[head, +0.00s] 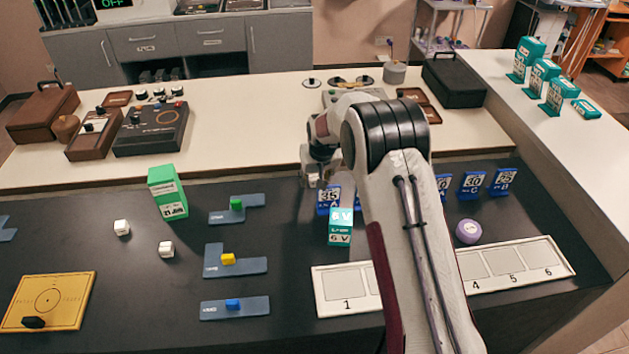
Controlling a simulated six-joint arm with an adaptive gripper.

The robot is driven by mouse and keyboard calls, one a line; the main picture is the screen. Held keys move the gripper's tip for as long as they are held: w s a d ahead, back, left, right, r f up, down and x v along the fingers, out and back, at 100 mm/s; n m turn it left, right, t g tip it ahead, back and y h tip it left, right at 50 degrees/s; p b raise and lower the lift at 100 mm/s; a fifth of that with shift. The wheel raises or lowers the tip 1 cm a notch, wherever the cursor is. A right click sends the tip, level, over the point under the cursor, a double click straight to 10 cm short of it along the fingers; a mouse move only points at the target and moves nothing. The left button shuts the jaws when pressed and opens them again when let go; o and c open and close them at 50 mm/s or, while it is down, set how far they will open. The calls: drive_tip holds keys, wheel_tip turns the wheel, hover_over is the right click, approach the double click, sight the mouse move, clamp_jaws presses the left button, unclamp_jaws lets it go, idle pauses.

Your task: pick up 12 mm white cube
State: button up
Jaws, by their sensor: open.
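One white cube (122,228) is farther left and a little farther back. The other white cube (166,249) is nearer and to its right. Any size marks on them are too small to read, so I cannot tell which is the 12 mm one. My gripper (318,182) is open, above the back part of the dark table, well to the right of both cubes. My own arm hides part of the table's right half.
A green box (167,192) stands behind the cubes. A teal 6 V box (340,227) stands below my gripper in the picture. A yellow board (72,290) lies front left.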

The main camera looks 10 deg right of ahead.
sight(316, 179)
drive_tip(key=c, duration=1)
drive_tip(key=shift+r, duration=0.2)
drive_tip(key=shift+r, duration=4.85)
